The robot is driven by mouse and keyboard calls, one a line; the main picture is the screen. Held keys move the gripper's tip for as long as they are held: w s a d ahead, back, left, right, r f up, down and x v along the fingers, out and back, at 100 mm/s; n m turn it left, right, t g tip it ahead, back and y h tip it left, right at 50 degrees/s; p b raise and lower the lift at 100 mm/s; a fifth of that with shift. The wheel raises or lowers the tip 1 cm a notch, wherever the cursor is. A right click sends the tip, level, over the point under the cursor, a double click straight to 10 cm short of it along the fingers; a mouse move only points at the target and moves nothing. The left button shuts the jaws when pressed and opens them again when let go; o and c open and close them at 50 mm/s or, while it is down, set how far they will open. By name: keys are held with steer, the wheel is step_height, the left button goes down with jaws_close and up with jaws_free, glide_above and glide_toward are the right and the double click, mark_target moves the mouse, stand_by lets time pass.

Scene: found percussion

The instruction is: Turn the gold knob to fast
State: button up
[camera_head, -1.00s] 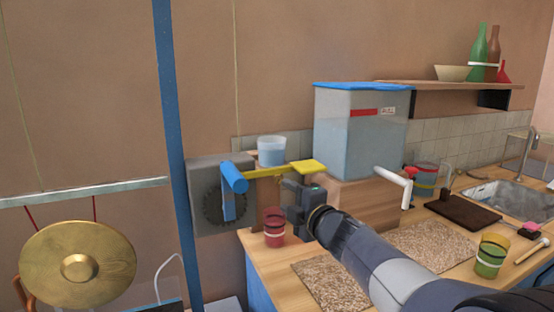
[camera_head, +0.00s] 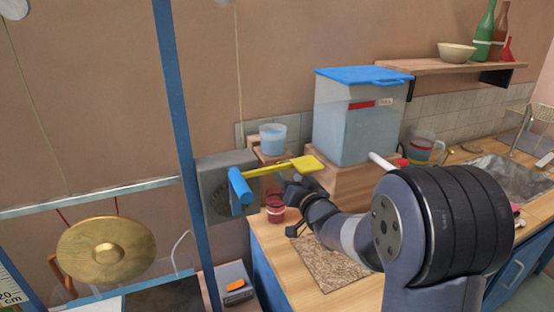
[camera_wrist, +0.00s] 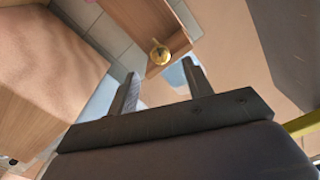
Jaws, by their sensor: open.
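The gold knob (camera_wrist: 160,54) shows in the wrist view as a small round piece on the face of a wooden block (camera_wrist: 140,22). It lies ahead of my gripper (camera_wrist: 160,69), roughly in line with the gap between the fingers, and apart from them. My gripper is open, with nothing held between its fingers. In the head view my gripper (camera_head: 290,188) is below the yellow paddle (camera_head: 305,164); I cannot make out the knob there. No "fast" mark is readable.
A pale blue cup (camera_head: 272,139) stands above the paddle bar. A blue lever (camera_head: 239,190) is to the left, a red cup (camera_head: 275,212) below. A blue-lidded tank (camera_head: 350,125) stands to the right. A gong (camera_head: 105,250) hangs at far left.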

mark_target(277, 163)
steer(key=p+x, duration=0.2)
steer(key=x, duration=0.7)
steer(key=shift+w, duration=0.1)
steer(key=shift+c, duration=0.2)
steer(key=c, duration=0.9)
steer(key=shift+f+b, duration=0.1)
steer(key=shift+b, duration=0.25)
steer(key=shift+c, duration=0.2)
